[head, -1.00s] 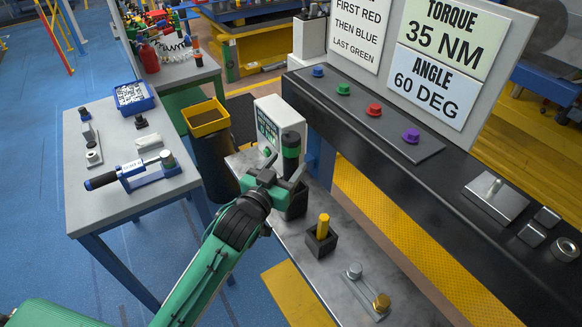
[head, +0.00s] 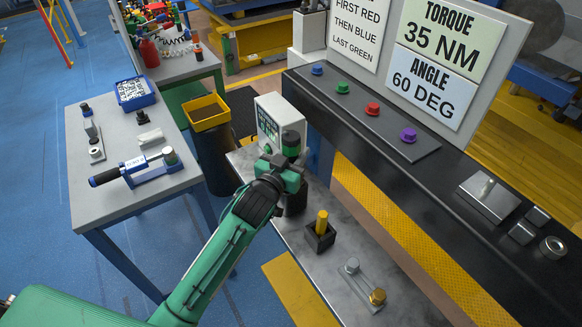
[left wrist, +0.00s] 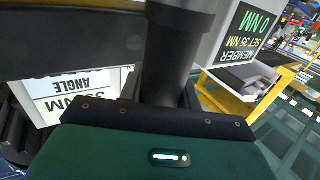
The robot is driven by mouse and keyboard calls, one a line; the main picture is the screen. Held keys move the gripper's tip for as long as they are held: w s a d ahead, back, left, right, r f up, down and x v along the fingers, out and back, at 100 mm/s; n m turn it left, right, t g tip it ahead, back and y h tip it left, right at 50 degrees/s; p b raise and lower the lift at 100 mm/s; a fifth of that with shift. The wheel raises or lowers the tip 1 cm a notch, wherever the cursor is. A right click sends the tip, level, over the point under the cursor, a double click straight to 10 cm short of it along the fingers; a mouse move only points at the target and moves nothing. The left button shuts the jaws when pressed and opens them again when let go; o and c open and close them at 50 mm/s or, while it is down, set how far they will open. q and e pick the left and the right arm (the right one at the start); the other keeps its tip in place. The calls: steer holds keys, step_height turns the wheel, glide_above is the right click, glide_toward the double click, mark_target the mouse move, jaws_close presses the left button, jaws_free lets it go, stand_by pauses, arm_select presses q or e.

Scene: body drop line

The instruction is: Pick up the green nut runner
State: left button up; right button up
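The green nut runner (head: 291,144), a dark upright cylinder with a green band, stands in a black holder (head: 296,204) on the grey bench. My left gripper (head: 287,170) is at the runner's body, just below the green band, with its fingers beside it. The fingers partly hide the runner, and I cannot tell whether they are pressed on it. In the left wrist view, a dark upright cylinder (left wrist: 178,55), likely the runner's body, stands close in front of my green gripper housing. My right gripper is not in view.
A torque display (head: 268,128) stands close behind the runner. A yellow tool in a black holder (head: 320,238) is to the right on the bench. A dark rail (head: 400,180) with coloured nuts runs behind. A side table (head: 105,205) is at left.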

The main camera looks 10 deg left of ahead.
arm_select(q)
steer(key=shift+r, duration=0.1)
jaws_close()
steer(key=shift+r, duration=0.1)
step_height(320, 180, up, 20)
steer(key=b, duration=0.3)
steer(key=shift+b, duration=0.4)
